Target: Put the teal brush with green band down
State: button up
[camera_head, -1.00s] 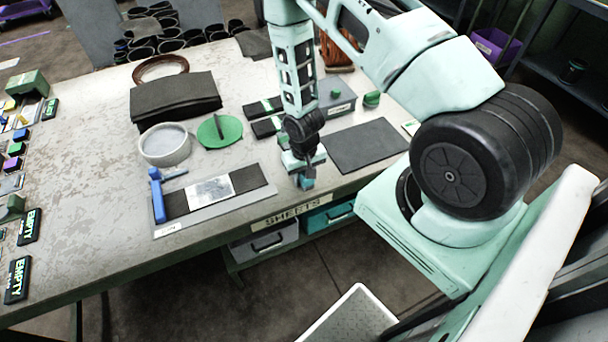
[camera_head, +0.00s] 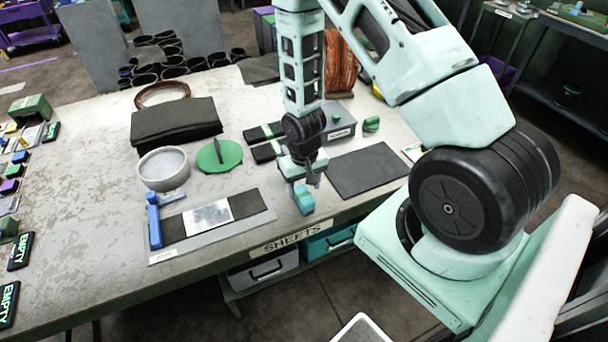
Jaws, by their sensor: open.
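The teal brush (camera_head: 304,200) is at the front edge of the table, on the strip between the grey tray and the dark mat. It looks like a small teal-blue block; a green band cannot be made out. My gripper (camera_head: 307,180) points down just above and behind the brush. Its jaws are open, and the brush is not clasped. The arm hangs down over the table, and the fingertips are small and partly hidden, so contact with the brush cannot be told.
A grey tray (camera_head: 240,227) with a dark strip, metal plate and blue-handled tool (camera_head: 155,220) lies left. A dark mat (camera_head: 366,172) lies right. A white bowl (camera_head: 164,170), green disc (camera_head: 220,157) and grey box (camera_head: 338,122) stand behind. The bare tabletop (camera_head: 90,200) is free at left.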

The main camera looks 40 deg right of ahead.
aim_at(303, 195)
notch_tip(303, 195, up, 5)
jog(key=shift+r+b, duration=0.1)
jog(key=shift+b, duration=0.35)
jog(key=shift+a+r, duration=0.2)
jog(key=shift+r, duration=0.05)
jog(key=a+r+n, duration=0.3)
jog(key=a+r, duration=0.5)
jog(key=a, duration=0.1)
jog(key=s+a+r+n, duration=0.4)
jog(key=s+a+r, duration=0.2)
jog(key=s, duration=0.3)
jog(key=s+a+r+n, duration=0.4)
jog(key=s+a+r, duration=0.3)
jog(key=s, duration=0.1)
jog(key=shift+s+r+y, duration=0.3)
jog(key=shift+s, duration=0.1)
jog(key=shift+a, duration=0.1)
notch_tip(303, 195, down, 3)
jog(key=b, duration=0.3)
